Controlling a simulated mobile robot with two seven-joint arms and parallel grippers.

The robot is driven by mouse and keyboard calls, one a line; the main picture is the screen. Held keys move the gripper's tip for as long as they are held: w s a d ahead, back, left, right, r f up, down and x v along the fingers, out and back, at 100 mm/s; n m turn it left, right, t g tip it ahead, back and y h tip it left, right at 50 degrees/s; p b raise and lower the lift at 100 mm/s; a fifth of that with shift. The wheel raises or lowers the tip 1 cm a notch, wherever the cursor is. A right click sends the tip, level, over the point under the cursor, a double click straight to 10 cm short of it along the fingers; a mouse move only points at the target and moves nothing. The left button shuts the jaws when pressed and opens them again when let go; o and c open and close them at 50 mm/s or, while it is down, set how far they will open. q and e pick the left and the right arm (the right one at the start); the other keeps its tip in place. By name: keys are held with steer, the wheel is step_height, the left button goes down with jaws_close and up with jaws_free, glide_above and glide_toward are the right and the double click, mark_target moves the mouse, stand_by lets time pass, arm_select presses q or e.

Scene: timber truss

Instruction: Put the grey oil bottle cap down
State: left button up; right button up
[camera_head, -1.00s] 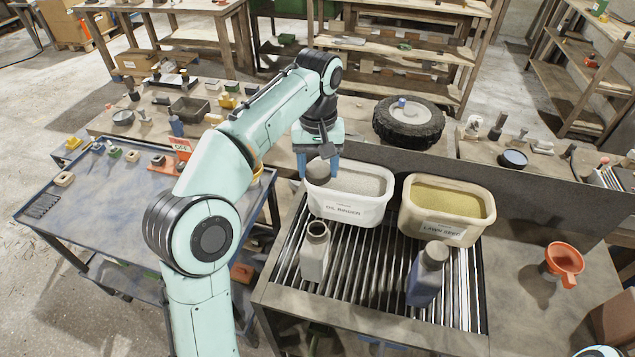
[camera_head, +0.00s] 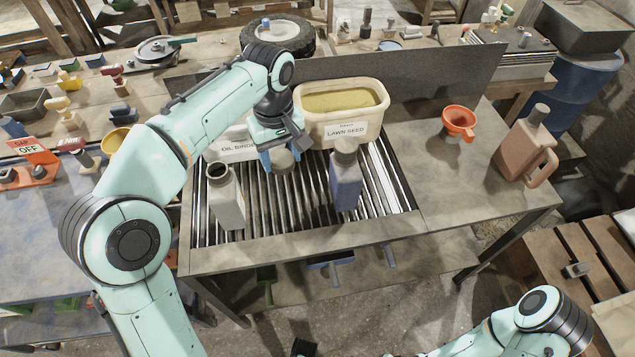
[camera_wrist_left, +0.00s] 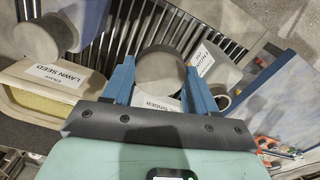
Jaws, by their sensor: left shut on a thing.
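My left gripper (camera_head: 278,160) is shut on the grey oil bottle cap (camera_head: 283,162), a round grey cap held over the slatted metal rack, in front of the tubs. In the left wrist view the cap (camera_wrist_left: 160,68) sits between the two blue fingers. A pale, uncapped bottle (camera_head: 227,200) stands upright on the rack, left of the cap; its open mouth faces up. It also shows in the left wrist view (camera_wrist_left: 207,68), right of the cap. My right gripper is out of view; only part of its arm shows at the lower right.
A blue bottle with grey cap (camera_head: 345,182) stands right of my gripper. The oil binder tub (camera_head: 232,151), partly hidden by my arm, and lawn seed tub (camera_head: 315,128) stand behind. An orange funnel (camera_head: 458,123) and brown jug (camera_head: 524,150) are further right. The front-right bench top is clear.

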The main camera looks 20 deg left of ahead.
arm_select(q)
steer(key=shift+d+f+b, duration=0.2)
steer(key=shift+f+b, duration=1.45)
steer(key=shift+f, duration=8.45)
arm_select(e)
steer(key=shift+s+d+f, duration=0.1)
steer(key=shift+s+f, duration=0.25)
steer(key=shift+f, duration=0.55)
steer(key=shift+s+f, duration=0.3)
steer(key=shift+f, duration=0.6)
arm_select(q)
steer(key=shift+f, duration=0.2)
steer(key=o, duration=1.1)
steer(key=shift+c, duration=0.2)
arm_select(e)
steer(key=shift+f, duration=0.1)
arm_select(q)
steer(key=shift+r, duration=0.2)
